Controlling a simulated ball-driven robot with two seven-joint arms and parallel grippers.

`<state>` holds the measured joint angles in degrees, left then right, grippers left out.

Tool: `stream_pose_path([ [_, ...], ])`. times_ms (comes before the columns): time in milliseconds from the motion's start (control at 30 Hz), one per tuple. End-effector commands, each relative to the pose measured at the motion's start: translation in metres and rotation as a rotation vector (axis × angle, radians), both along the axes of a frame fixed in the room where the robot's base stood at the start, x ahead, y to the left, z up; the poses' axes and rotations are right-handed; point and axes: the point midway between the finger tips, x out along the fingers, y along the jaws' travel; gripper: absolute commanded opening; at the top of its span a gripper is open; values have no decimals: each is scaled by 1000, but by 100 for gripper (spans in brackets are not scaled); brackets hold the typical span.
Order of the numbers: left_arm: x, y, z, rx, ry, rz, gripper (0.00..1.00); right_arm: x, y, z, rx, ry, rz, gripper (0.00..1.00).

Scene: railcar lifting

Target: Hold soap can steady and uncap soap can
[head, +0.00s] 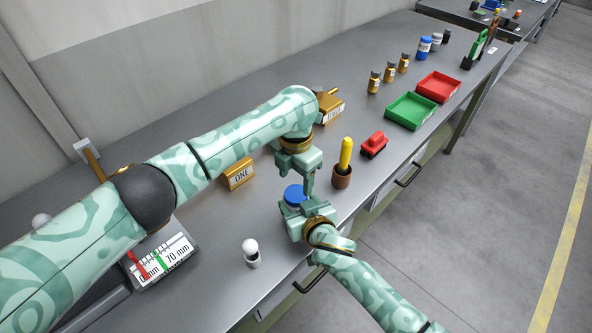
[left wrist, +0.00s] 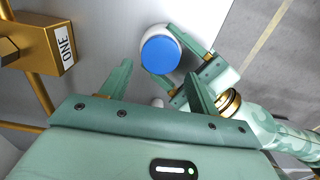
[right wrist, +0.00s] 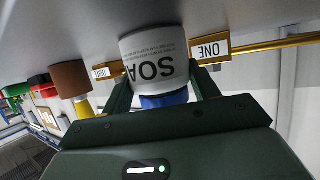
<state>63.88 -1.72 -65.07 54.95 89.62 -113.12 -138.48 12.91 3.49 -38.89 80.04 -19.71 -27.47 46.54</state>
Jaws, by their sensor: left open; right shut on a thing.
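The soap can (right wrist: 155,60) is white with printed letters and shows upside down in the right wrist view. Its blue cap (left wrist: 161,54) is on it, and the cap also shows in the head view (head: 294,194). My right gripper (head: 309,213) is shut on the can's body from the front right. My left gripper (head: 303,185) points down above the cap with its fingers open. In the left wrist view the left fingers (left wrist: 157,72) are apart near the cap and hold nothing. Whether the can's base touches the table is unclear.
A sign block marked ONE (head: 239,174) stands behind the can. A brown pot with a yellow object (head: 344,165) and a red toy vehicle (head: 374,144) stand to the right. A white figure (head: 251,252) stands near the front edge. Green (head: 410,111) and red (head: 438,87) trays lie farther off.

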Motion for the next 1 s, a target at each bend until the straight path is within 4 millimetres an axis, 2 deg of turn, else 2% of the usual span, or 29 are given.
stream_pose_path([
  [100, -1, 0, -21, 1, 3, 1, 61, 0, -1, 0, -1, 1, -1, 0],
  [300, 0, 0, -45, 1, 1, 2, 61, 0, -1, 0, -1, 1, -1, 0],
  [633, 0, 0, -50, 0, -1, 1, 61, 0, -1, 0, -1, 1, -1, 0],
  [667, 0, 0, -50, 1, -1, 1, 55, 0, -1, 0, -2, 0, -1, 0],
  [767, 0, 0, -50, 1, -1, 1, 28, 0, -1, 0, -2, 0, -1, 0],
  [800, 0, 0, -50, 1, -1, 1, 23, 0, -1, 0, -2, 0, -1, 0],
  [900, 0, 0, -50, 1, -1, 19, 23, 0, -1, 0, -2, 0, -1, 0],
  [1000, 0, 0, -50, 0, 0, 150, 23, 0, -1, 0, -2, 0, -1, 0],
])
